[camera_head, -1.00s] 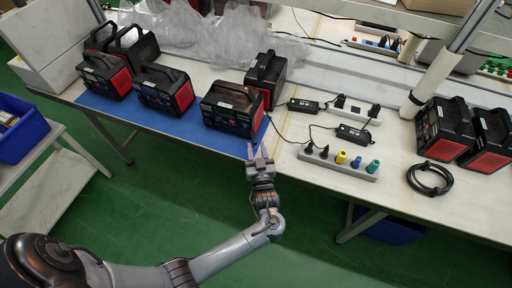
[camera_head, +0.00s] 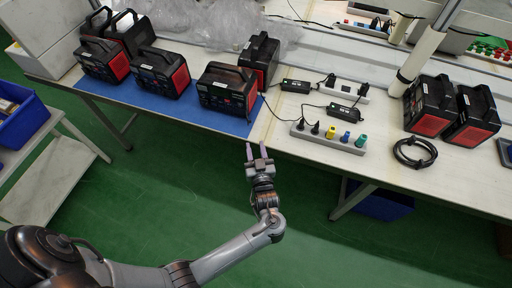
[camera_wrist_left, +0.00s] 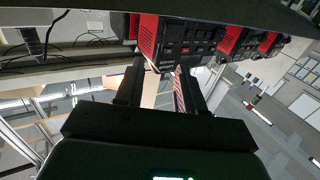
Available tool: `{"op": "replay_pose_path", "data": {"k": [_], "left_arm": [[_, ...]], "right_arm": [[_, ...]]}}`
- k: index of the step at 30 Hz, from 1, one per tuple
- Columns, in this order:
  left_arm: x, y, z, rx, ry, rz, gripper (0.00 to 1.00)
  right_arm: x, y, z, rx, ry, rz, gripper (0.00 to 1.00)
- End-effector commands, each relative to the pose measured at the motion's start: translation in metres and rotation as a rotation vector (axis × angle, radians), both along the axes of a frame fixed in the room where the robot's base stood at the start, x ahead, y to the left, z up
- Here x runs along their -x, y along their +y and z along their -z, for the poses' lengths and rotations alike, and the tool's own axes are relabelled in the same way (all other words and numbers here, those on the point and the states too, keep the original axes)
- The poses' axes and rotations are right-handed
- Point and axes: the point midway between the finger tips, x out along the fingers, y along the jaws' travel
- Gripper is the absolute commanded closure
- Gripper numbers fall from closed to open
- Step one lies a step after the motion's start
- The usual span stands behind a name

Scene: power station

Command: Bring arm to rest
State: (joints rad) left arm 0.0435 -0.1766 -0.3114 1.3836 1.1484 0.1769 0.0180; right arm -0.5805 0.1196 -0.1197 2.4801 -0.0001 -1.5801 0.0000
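My left gripper (camera_head: 257,152) is in the head view, just off the front edge of the workbench. Its two fingers stand apart with nothing between them, so it is open and empty. The left arm reaches up from the bottom left of the picture, over the green floor. In the left wrist view the two dark fingers (camera_wrist_left: 157,85) are also apart, with the black-and-red power stations (camera_wrist_left: 190,40) beyond them. My right gripper is not in either view.
Several power stations stand on a blue mat (camera_head: 218,122) on the bench. A power strip (camera_head: 328,137) with coloured plugs lies right of the gripper, with a coiled black cable (camera_head: 414,152) farther right. A blue bin (camera_head: 20,118) is at left.

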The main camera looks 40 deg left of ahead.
Motion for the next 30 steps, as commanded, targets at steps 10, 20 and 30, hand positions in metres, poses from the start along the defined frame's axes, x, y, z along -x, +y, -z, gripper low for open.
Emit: {"op": "replay_pose_path", "data": {"k": [10,20,30], "left_arm": [[0.018,0.003,0.021,-0.007,0.044,-0.001,0.62],[0.101,0.056,0.064,0.054,0.173,0.07,0.62],[0.14,0.001,0.036,0.388,0.571,0.535,0.62]], "right_arm": [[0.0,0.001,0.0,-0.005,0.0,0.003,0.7],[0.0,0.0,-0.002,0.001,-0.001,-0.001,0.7],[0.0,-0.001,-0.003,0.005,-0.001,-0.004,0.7]]}}
